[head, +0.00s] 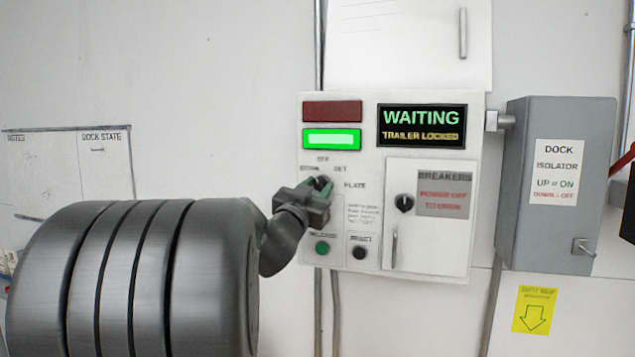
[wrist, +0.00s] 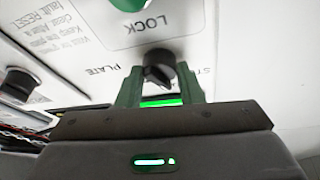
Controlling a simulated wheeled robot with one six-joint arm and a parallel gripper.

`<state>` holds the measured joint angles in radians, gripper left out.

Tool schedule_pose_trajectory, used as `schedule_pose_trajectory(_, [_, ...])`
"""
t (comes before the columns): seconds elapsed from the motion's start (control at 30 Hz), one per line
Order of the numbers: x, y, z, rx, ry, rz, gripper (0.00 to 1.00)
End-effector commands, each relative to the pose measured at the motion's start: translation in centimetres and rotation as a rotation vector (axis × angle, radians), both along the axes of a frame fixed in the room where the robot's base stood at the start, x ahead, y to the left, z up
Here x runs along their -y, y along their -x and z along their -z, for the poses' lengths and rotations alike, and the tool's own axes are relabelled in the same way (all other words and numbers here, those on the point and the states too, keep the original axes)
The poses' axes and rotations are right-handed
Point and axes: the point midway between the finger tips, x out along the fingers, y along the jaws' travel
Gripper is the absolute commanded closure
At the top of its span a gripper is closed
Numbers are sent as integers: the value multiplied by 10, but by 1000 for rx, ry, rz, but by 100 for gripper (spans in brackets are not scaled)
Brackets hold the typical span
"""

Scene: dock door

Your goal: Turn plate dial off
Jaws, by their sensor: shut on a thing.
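The dock control panel (head: 370,102) is on the wall, its display (head: 421,125) reading WAITING and TRAILER LOCKED. The plate dial is a small dark knob (wrist: 158,68) on its left part, with labels that appear to read OFF, STORE, SET and PLATE around it. My gripper (head: 321,190) is at the dial and covers much of it in the head view. In the wrist view the two green fingers of my gripper (wrist: 159,88) stand on either side of the knob and are shut on it. I cannot tell which label the knob points to.
A green lamp (head: 331,139) is lit below a dark red one (head: 332,111). A green button (head: 322,248) and a black button (head: 359,252) sit below the dial. The breaker cover (head: 456,247) is shut at right, beside the grey dock isolator box (head: 562,235).

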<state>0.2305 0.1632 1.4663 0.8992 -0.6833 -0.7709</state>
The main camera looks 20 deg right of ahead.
Motion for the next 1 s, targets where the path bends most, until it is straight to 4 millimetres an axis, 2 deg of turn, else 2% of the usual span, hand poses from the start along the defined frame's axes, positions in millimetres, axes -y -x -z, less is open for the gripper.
schedule_pose_trajectory(0.5, [-1,-1,-3,198,-263,0,90])
schedule_pose_trajectory(1.0, [-1,-1,-2,234,-309,1,90])
